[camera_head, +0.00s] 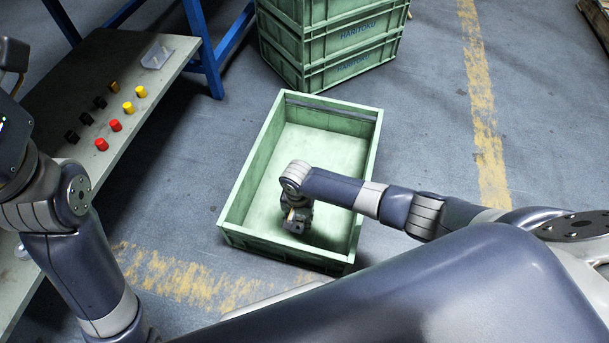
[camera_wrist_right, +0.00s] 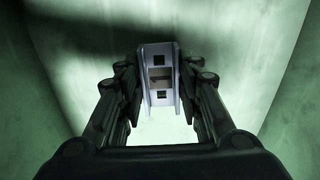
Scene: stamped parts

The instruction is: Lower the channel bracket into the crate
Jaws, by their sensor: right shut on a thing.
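The green crate (camera_head: 250,241) stands open on the floor in the middle of the head view. My right gripper (camera_head: 296,222) points down inside its near part, between the walls. In the right wrist view, the right gripper (camera_wrist_right: 160,95) is shut on the channel bracket (camera_wrist_right: 160,60), a pale grey channel with square holes in its web. The bracket sits between the fingers, with pale green crate surfaces around it. Its gap to the crate floor cannot be told. In the head view the gripper hides most of the bracket. My left arm shows at the left, its gripper out of view.
Stacked green crates (camera_head: 335,45) stand behind the open crate. Floor to the right is clear, with a worn yellow line (camera_head: 482,110).

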